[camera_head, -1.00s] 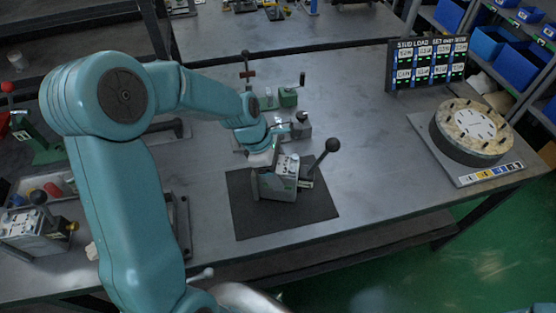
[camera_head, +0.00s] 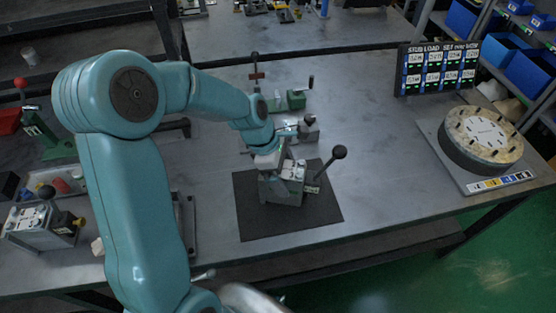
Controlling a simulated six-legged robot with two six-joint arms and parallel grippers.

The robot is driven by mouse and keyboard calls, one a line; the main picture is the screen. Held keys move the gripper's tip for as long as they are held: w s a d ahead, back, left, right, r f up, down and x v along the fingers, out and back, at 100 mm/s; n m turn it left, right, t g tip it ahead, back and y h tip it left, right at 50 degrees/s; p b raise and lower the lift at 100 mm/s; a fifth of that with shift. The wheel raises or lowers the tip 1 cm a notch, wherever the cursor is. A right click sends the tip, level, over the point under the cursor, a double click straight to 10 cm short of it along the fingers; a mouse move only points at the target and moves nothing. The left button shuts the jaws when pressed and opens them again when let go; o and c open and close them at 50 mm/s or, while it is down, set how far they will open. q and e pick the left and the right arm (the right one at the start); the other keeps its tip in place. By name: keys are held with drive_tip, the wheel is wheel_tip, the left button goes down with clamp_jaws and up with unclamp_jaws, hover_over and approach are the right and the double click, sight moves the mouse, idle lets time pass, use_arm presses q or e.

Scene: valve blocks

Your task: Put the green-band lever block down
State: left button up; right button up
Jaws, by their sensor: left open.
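The lever block (camera_head: 287,192) is a grey metal block with a black-knobbed lever (camera_head: 339,153) slanting up to its right. It rests upright on the dark mat (camera_head: 262,223) in the middle of the bench. I cannot make out a green band clearly at this size. My left gripper (camera_head: 268,162) is open at the upper left of the block, very close to it; whether it touches cannot be told. Its fingertips are partly hidden by the wrist and the block. My right gripper is not in view.
Behind the mat stand a green block (camera_head: 296,99) and a small grey block (camera_head: 309,129). A round stud plate (camera_head: 481,137) and a display board (camera_head: 437,68) stand at the right. Another lever block (camera_head: 42,227) is at the left. Bench between mat and stud plate is clear.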

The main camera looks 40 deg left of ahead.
use_arm(q)
drive_tip(key=v, duration=1.1)
drive_tip(key=shift+s+r, duration=0.1)
drive_tip(key=shift+r, duration=0.1)
drive_tip(key=shift+s, duration=0.1)
